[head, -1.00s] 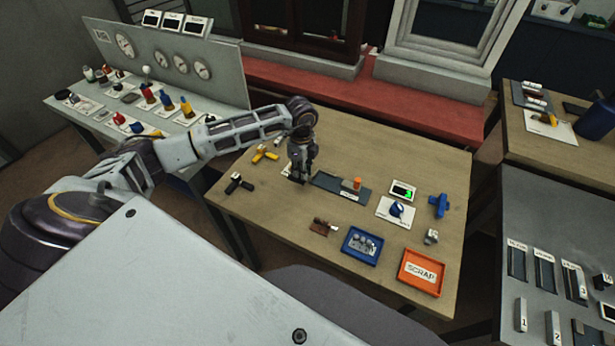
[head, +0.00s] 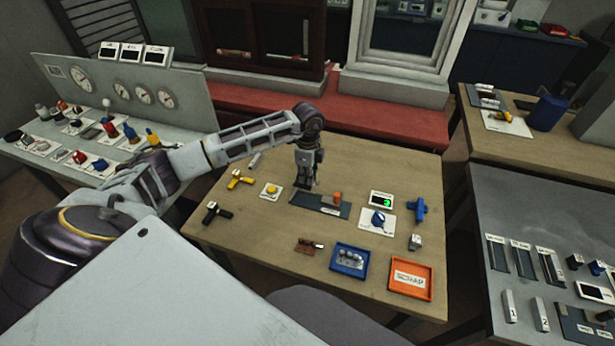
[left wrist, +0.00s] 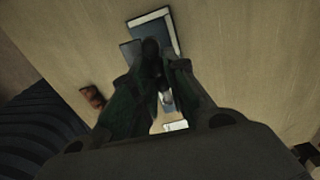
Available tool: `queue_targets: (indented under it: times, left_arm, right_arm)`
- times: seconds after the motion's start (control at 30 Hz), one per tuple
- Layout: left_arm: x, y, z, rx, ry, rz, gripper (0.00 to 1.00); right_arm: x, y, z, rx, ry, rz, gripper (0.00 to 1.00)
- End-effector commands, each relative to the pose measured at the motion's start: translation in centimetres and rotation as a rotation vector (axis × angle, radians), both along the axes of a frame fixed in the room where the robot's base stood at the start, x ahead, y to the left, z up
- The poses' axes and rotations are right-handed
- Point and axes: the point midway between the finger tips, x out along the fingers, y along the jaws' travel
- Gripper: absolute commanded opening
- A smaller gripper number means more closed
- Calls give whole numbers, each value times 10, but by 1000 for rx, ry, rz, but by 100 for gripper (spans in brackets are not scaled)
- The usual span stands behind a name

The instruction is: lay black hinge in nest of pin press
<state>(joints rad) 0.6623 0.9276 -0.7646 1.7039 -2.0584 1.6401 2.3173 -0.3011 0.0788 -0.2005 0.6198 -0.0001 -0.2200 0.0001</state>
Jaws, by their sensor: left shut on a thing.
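My left gripper (head: 305,184) is above the back-left end of the long dark base of the pin press (head: 300,201). The press has an orange part (head: 337,197) standing on it and a white label in front. In the left wrist view the fingers (left wrist: 153,62) close on a small black piece (left wrist: 151,47), which I take to be the black hinge. Its outline is mostly lost against the dark fingers. The gripper hides part of the press there, and I cannot make out the nest. My right gripper is out of view.
A yellow button (head: 271,190) is left of the press. A blue knob (head: 378,218) and a display reading 3 (head: 382,199) are to its right. A brown piece (head: 308,246), a blue tray (head: 350,258) and an orange scrap tray (head: 411,280) lie in front.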

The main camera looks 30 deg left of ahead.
Motion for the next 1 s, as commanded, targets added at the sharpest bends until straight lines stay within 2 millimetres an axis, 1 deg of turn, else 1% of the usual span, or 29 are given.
queue_targets:
  times: [0.23, 0.67, 1.0]
  left_arm:
    - [1, 0, 0, 1, 0, 31, 0]
    - [1, 0, 0, 1, 0, 35, 0]
    - [1, 0, -8, 1, 0, 35, 0]
  right_arm:
    - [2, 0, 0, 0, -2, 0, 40]
    - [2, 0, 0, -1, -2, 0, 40]
    - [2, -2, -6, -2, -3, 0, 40]
